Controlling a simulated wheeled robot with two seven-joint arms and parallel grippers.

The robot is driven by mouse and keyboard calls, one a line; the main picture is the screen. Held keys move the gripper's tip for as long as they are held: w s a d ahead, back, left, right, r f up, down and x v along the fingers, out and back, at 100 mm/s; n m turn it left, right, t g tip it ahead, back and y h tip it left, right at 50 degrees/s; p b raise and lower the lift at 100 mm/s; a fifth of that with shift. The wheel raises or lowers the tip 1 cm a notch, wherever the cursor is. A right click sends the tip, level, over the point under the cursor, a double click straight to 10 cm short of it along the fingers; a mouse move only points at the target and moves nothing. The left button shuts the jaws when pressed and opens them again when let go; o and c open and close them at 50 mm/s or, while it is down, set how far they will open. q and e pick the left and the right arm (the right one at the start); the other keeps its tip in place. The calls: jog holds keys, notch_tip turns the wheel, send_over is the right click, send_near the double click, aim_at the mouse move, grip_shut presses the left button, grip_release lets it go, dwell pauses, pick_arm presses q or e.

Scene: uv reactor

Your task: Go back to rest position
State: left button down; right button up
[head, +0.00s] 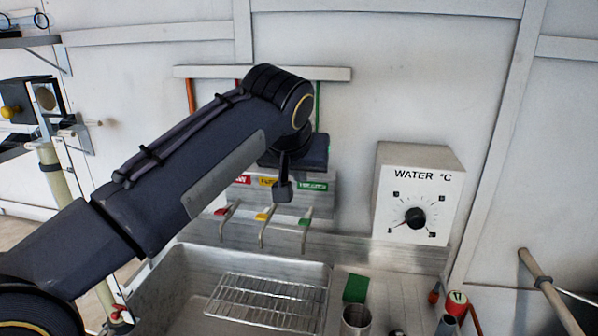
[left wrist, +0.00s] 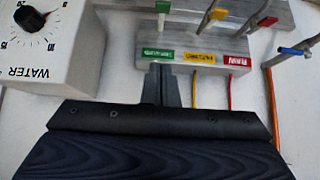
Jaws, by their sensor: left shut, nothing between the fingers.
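My left arm reaches in from the left of the head view, with the wrist in front of the wall. My left gripper (head: 283,192) points down, shut and empty, in front of the labelled tap panel (head: 313,186) and above the taps. In the left wrist view the shut fingers (left wrist: 161,85) overlap the panel beside its green label (left wrist: 156,54); contact cannot be told. My right gripper is not in view.
Taps with red (head: 221,211), yellow (head: 262,216) and green (head: 304,222) handles stand over a sink (head: 178,263) holding a wire rack (head: 265,302). A white water-temperature box (head: 417,190) is to the right. A metal cup (head: 356,320) stands at the front.

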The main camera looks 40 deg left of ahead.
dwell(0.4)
pick_arm(q)
jog(key=s+d+f+m+h, duration=0.1)
jog(key=s+d+f+h, duration=0.1)
jog(key=s+d+f, duration=0.3)
jog(key=s+d+f+m+h, duration=0.1)
jog(key=s+d+f+h, duration=0.2)
jog(key=f, duration=0.8)
jog(key=s+d+f+m+g+h, duration=0.1)
jog(key=s+d+f+m+h, duration=0.1)
jog(key=s+d+f, duration=0.5)
notch_tip(320, 180, down, 2)
jog(key=shift+s+d+f+h, duration=0.1)
jog(key=shift+s+d+h, duration=0.2)
jog(key=shift+s, duration=0.5)
